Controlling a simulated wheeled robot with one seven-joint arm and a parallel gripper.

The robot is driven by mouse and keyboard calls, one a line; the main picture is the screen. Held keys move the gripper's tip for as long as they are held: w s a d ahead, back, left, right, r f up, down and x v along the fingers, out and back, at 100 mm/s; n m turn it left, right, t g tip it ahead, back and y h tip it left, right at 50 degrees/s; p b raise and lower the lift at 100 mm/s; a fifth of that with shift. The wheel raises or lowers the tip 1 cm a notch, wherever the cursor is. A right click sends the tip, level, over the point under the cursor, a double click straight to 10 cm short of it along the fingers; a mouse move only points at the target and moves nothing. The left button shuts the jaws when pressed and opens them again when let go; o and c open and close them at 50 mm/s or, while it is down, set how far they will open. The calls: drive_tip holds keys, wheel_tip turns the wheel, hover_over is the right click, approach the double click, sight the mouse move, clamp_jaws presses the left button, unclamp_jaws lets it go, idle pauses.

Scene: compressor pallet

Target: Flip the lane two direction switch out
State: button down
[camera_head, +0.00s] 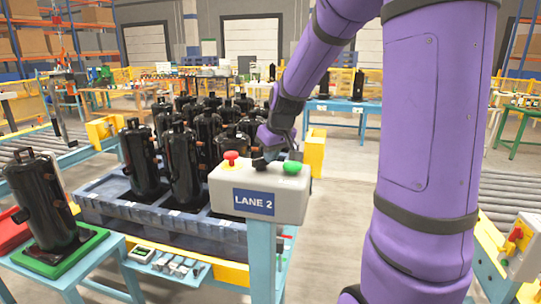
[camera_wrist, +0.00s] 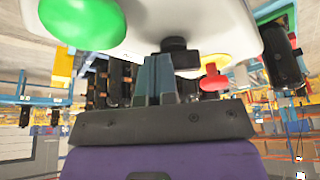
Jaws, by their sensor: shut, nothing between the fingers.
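The grey control box (camera_head: 225,183) has a blue "LANE 2" label and stands on a teal post. On its top are a red button (camera_head: 231,157), a black switch (camera_head: 259,162) and a green button (camera_head: 292,168). My gripper (camera_head: 277,152) is at the box's far side, between the switch and the green button. In the wrist view, my gripper's fingers (camera_wrist: 157,68) are together and empty. The black switch (camera_wrist: 180,50) is just right of their tips, very close; I cannot tell whether they touch. The green button (camera_wrist: 82,22) is at the upper left, the red button (camera_wrist: 213,75) at the right.
A blue pallet (camera_head: 220,235) with several black compressors stands behind the box. A lone compressor (camera_head: 42,203) sits on a green tray at the left. Roller conveyors run on both sides. Grey floor is open behind, in the middle.

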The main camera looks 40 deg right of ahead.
drive_tip(key=shift+w+d+n, duration=0.1)
drive_tip(key=shift+d+n, duration=0.05)
drive_tip(key=shift+n, duration=0.45)
drive_tip(key=n, duration=0.1)
drive_tip(key=n+y, duration=0.1)
drive_tip(key=n, duration=0.1)
drive_tip(key=shift+w+d+n+y, duration=0.3)
drive_tip(key=shift+d+y, duration=0.1)
drive_tip(key=shift+w+d+n+g+y, duration=0.1)
drive_tip(key=shift+w+n+g+y, duration=0.15)
drive_tip(key=shift+n, duration=0.65)
drive_tip(key=shift+w+d+n+g+y, duration=0.1)
drive_tip(key=shift+w+n+g+y, duration=0.15)
drive_tip(key=shift+n, duration=0.65)
drive_tip(key=shift+w+d+n+g+y, duration=0.1)
drive_tip(key=shift+w+n+g+y, duration=0.15)
drive_tip(key=shift+n, duration=0.65)
drive_tip(key=shift+w+n+g+y, duration=0.1)
drive_tip(key=shift+n+g+y, duration=0.15)
drive_tip(key=shift+n, duration=0.35)
drive_tip(key=shift+w+n+g, duration=0.3)
drive_tip(key=shift+n+g, duration=0.1)
drive_tip(key=shift+n, duration=0.7)
drive_tip(key=shift+w+n+g+y, duration=0.25)
drive_tip(key=shift+n+g+y, duration=0.05)
drive_tip(key=shift+n, duration=0.7)
drive_tip(key=shift+a, duration=0.25)
drive_tip(key=shift+s+a, duration=0.35)
drive_tip(key=shift+a, duration=0.3)
